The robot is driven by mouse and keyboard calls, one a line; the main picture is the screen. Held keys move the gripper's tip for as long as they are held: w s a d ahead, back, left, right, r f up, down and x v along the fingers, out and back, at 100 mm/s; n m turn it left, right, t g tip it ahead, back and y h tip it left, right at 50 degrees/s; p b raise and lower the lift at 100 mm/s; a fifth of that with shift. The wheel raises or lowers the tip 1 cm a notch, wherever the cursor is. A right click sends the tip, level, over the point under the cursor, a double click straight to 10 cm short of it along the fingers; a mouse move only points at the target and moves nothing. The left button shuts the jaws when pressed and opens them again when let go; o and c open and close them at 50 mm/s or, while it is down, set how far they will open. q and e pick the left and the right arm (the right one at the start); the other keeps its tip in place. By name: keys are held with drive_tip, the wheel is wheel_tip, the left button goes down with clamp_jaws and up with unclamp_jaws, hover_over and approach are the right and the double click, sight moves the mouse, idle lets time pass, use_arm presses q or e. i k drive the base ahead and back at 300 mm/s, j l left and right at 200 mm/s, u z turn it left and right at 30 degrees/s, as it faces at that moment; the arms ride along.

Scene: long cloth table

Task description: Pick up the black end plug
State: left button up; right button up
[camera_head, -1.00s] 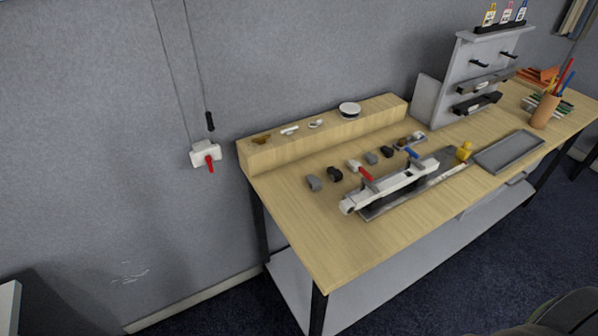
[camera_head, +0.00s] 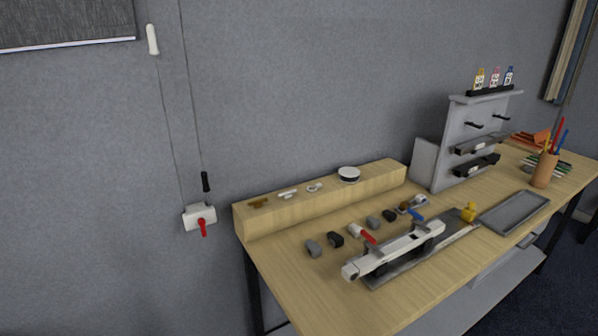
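Two small black pieces lie on the wooden bench top. One black piece (camera_head: 335,239) is near the left, and the other black piece (camera_head: 390,215) is farther right, behind the white rail device. Either may be the black end plug; they are too small to tell apart. Grey pieces sit in the same row: one grey piece (camera_head: 314,248) at the left end and another grey piece (camera_head: 374,222) between the black ones. A white-grey piece (camera_head: 355,230) is also in the row. Neither of my grippers is in view.
A long white device (camera_head: 395,250) with red and blue levers lies in front of the row on a grey plate. A raised wooden ledge (camera_head: 320,207) runs behind. A grey tray (camera_head: 514,212) and pen cup (camera_head: 544,170) are right. The front left bench top is bare.

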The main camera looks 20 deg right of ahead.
sight(390, 216)
drive_tip(key=l+z, duration=0.1)
drive_tip(key=z, duration=0.3)
drive_tip(key=l+z, duration=0.1)
drive_tip(key=z, duration=0.7)
drive_tip(key=i+l, duration=0.05)
